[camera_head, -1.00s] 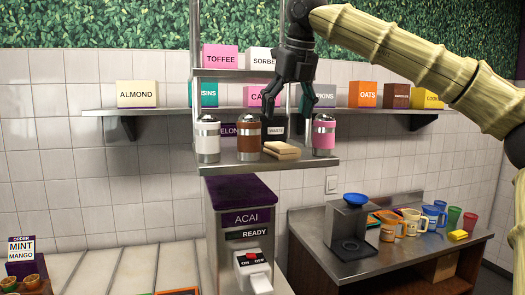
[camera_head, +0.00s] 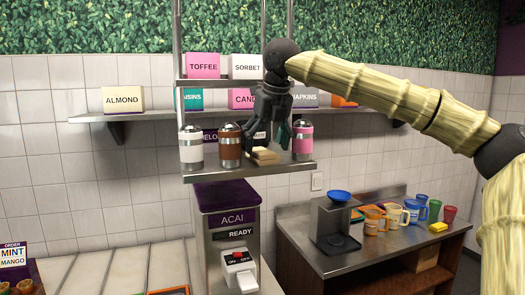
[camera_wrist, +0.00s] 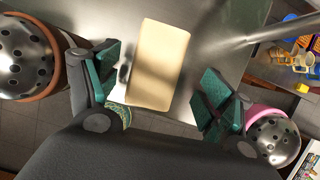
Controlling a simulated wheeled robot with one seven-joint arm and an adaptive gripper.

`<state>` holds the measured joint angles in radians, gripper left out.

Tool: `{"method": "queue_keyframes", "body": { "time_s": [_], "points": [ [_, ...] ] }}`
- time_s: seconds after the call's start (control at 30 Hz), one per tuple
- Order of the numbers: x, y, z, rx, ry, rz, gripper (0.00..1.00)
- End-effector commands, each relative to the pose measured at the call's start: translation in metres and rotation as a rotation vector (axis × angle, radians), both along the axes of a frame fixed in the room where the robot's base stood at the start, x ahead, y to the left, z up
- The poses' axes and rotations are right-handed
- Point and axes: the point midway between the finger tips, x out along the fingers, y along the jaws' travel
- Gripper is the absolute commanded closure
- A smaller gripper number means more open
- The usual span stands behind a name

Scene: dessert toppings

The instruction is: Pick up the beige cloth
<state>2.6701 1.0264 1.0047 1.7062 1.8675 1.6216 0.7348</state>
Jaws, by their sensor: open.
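The beige cloth (camera_head: 264,156) lies folded as a flat block on the metal shelf above the acai machine. In the wrist view the cloth (camera_wrist: 157,64) shows as a tan rectangle on the shelf. My gripper (camera_head: 269,150) is above the cloth with its fingers pointing down. In the wrist view my gripper (camera_wrist: 160,88) is open, one green-padded finger on each side of the cloth, the left one closer to it.
A brown shaker (camera_head: 229,146) and a white shaker (camera_head: 191,148) stand left of the cloth. A pink shaker (camera_head: 302,141) stands close on the right. A metal post (camera_wrist: 245,38) rises from the shelf (camera_head: 250,172). Topping boxes such as the sorbet box (camera_head: 246,67) sit above and behind.

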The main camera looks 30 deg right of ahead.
Motion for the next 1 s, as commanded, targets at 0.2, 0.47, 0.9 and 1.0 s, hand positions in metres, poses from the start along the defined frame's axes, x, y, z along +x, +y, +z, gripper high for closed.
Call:
{"method": "queue_keyframes", "body": {
  "time_s": [0.2,0.47,0.9,1.0],
  "points": [
    [0.014,0.0,-0.021,0.001,0.007,0.003,0.2],
    [0.013,0.0,-0.022,0.001,0.005,0.003,0.2],
    [0.013,0.0,-0.026,0.001,0.004,0.002,0.2],
    [0.013,0.0,-0.026,0.001,0.004,0.002,0.2]
  ]
}}
